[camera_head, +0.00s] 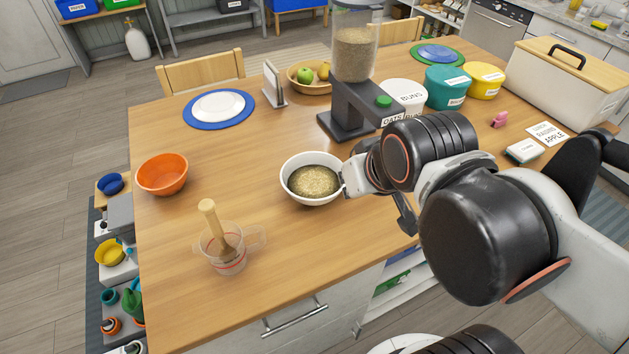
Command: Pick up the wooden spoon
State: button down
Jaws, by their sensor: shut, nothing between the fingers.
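The wooden spoon (209,216) stands tilted in a clear measuring cup (227,256) at the front left of the table. Its round handle end points up and its lower part is inside the cup. My gripper (366,180) is at the right side of a white bowl (299,190) that holds a grainy tan food. It is well to the right of the spoon and cup. My gripper is shut and holds nothing. Its fingertips are partly hidden by my arm, and I cannot tell whether they touch the bowl.
An orange bowl (162,175) stands behind and left of the cup. A dispenser (347,108) of grain stands behind the white bowl. Lidded tubs (446,86) and a bread box (566,85) fill the back right. The table between cup and white bowl is clear.

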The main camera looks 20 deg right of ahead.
aim_at(206, 206)
jog(key=k+j, duration=0.1)
jog(key=j, duration=0.3)
jog(key=k+j, duration=0.15)
jog(key=j, duration=0.25)
jog(key=k+j, duration=0.1)
jog(key=j, duration=0.3)
jog(key=k+j, duration=0.1)
jog(key=j, duration=0.3)
jog(key=k+j, duration=0.15)
jog(key=j, duration=0.25)
jog(key=k+j, duration=0.1)
jog(key=j, duration=0.3)
jog(key=k+j, duration=0.1)
jog(key=j, duration=0.3)
jog(key=i+j, duration=0.15)
jog(key=u, duration=0.05)
